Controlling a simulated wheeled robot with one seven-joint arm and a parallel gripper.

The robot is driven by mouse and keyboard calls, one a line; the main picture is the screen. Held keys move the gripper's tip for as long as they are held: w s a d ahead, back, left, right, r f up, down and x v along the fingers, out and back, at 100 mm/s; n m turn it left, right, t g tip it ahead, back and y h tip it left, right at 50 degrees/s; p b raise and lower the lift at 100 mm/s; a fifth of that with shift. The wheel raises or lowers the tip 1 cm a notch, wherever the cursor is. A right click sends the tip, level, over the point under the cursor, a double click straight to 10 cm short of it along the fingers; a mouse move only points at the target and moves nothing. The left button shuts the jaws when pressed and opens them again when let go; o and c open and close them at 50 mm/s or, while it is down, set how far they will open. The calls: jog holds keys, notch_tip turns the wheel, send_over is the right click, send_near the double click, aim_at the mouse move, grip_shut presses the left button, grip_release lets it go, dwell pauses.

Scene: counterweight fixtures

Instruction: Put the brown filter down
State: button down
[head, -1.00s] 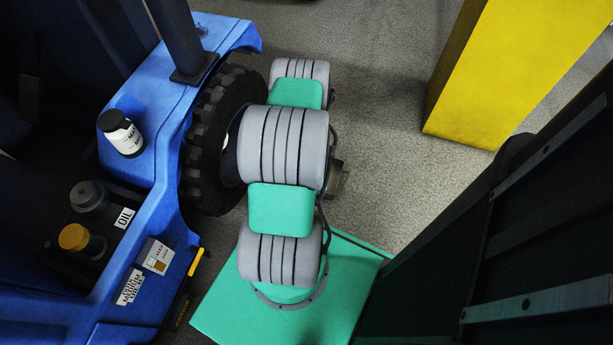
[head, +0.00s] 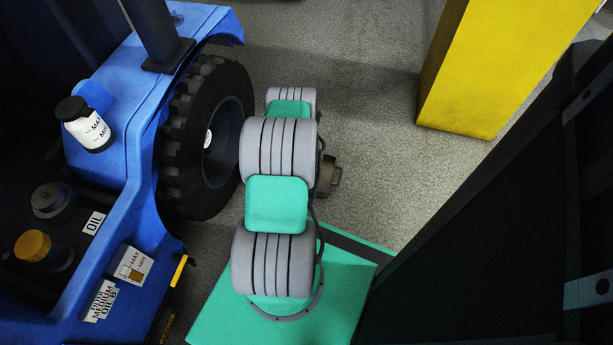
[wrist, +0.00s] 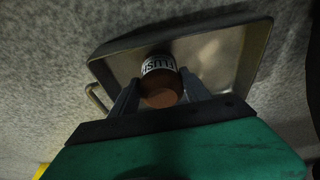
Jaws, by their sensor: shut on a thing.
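The brown filter (wrist: 161,92), round with a brown end and a white label with black letters, is in my gripper (wrist: 159,88) in the wrist view. The two grey fingers are shut on its sides. Behind it is a shallow grey metal tray (wrist: 225,62) with a raised rim and a loop handle on its left. The filter appears within the tray's outline; I cannot tell whether it touches the tray floor. In the head view I cannot make out the filter or the tray.
A blue vehicle (head: 110,165) with a large black tyre (head: 205,140) stands left of my arm. A white bottle (head: 85,125) and a yellow cap (head: 33,245) are on it. A yellow block (head: 480,70) stands at upper right. Grey floor between them is open.

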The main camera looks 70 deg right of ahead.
jog(key=shift+d, duration=0.2)
jog(key=shift+f, duration=0.25)
jog(key=c, duration=0.5)
grip_release()
jog(key=p+v, duration=0.5)
jog(key=v, duration=0.7)
jog(key=shift+r+p, duration=0.2)
jog(key=shift+p, duration=0.2)
jog(key=shift+a, duration=0.1)
